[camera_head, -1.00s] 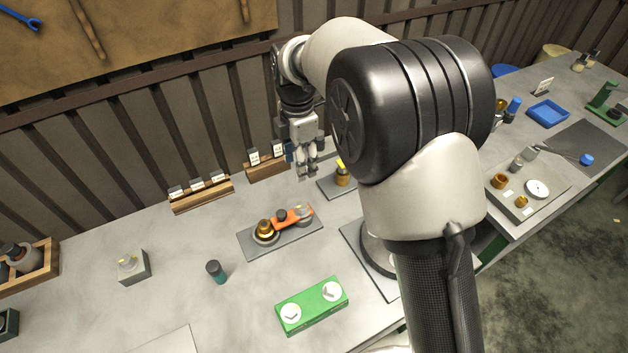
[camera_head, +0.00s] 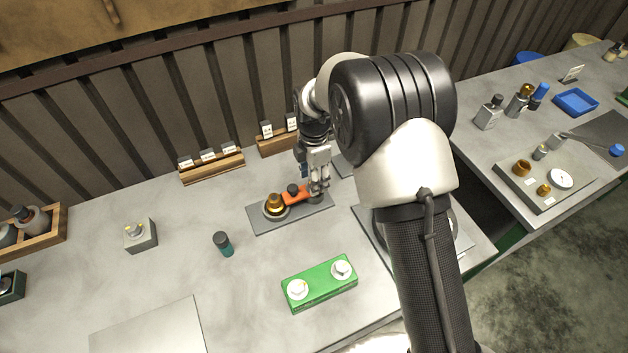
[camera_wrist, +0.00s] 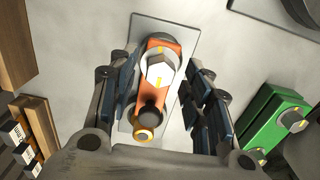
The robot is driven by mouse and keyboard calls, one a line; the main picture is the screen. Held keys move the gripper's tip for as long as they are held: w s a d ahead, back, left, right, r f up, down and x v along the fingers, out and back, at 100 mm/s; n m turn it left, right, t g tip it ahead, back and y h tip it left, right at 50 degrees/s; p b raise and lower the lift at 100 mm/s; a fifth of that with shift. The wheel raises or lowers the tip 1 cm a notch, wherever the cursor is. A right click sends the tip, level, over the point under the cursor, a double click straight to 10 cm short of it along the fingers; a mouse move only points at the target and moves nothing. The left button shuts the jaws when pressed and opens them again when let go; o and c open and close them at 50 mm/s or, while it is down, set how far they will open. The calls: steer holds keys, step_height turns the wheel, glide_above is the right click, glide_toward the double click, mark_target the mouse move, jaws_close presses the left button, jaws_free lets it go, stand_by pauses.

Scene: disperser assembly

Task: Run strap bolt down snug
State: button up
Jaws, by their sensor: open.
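The orange strap (camera_head: 293,195) lies on a dark grey plate (camera_head: 262,225), beside a brass stepped part (camera_head: 274,205). In the wrist view the strap (camera_wrist: 150,103) carries a silver hex bolt head (camera_wrist: 164,74) with a yellow mark, and a dark round knob (camera_wrist: 151,113). My gripper (camera_head: 317,192) is over the strap's right end, pointing down. In the wrist view my gripper (camera_wrist: 160,85) is open, its fingers on either side of the bolt head with visible gaps. Whether the bolt is seated is hidden.
A green block (camera_head: 318,287) with two white hex-headed pieces lies in front. A dark teal cylinder (camera_head: 223,244) and a grey block (camera_head: 140,236) stand to the left. Wooden label racks (camera_head: 212,168) line the wall. The table's front left holds a flat pale panel (camera_head: 150,330).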

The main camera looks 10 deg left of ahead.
steer(key=shift+f, duration=0.4)
steer(key=c, duration=1.1)
steer(key=shift+o, duration=0.2)
